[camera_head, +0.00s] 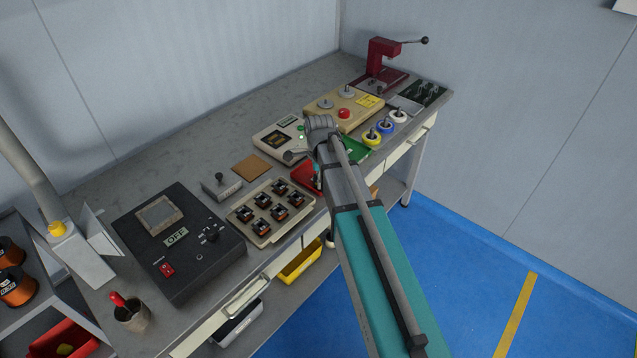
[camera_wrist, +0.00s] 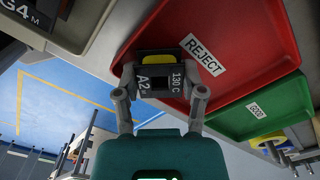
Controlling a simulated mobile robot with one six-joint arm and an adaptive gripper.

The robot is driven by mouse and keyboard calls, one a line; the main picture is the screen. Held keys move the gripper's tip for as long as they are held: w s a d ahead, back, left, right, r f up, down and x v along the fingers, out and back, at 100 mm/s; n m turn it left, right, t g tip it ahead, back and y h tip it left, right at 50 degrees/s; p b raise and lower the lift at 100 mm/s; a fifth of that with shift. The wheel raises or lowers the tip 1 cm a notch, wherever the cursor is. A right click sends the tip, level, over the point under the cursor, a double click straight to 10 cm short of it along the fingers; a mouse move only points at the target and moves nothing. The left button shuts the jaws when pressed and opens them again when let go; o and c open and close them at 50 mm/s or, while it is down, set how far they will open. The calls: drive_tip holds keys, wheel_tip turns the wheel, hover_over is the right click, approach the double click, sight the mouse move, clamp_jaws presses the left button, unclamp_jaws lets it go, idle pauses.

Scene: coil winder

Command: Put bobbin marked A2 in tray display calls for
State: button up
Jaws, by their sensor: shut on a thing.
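The bobbin marked A2 (camera_wrist: 158,80), also marked 130 C, is between the two fingers of my gripper (camera_wrist: 160,95) in the wrist view. My gripper is shut on it. The bobbin overlaps the edge of the red REJECT tray (camera_wrist: 235,30); I cannot tell whether it touches the tray. The green GOOD tray (camera_wrist: 265,105) lies beside the red one. In the head view my arm covers the held bobbin and part of the red tray (camera_head: 304,176); the green tray (camera_head: 357,150) shows beyond my arm. A beige device with a small display (camera_head: 287,120) stands behind; its text is unreadable.
A beige holder (camera_head: 268,238) with several bobbins stands left of the trays. A black box (camera_head: 180,250) reads OFF. Blue, white and yellow spools (camera_head: 385,125) and a red press (camera_head: 380,60) stand at the far right. A brown pad (camera_head: 251,167) lies behind the holder.

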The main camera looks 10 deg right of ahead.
drive_tip(key=shift+f, duration=0.1)
idle(0.3)
drive_tip(key=o, duration=0.9)
wheel_tip(320, 180, up, 12)
drive_tip(key=p, duration=1.2)
idle(0.6)
drive_tip(key=shift+s+a+n, duration=0.1)
drive_tip(key=shift+s+n, duration=2.55)
drive_tip(key=shift+n, duration=0.65)
drive_tip(key=shift+s+a+n, duration=0.1)
drive_tip(key=shift+s+n, duration=2.55)
drive_tip(key=shift+n, duration=0.65)
drive_tip(key=shift+s+a+n, duration=0.1)
drive_tip(key=shift+s+n, duration=2.55)
drive_tip(key=shift+n, duration=0.65)
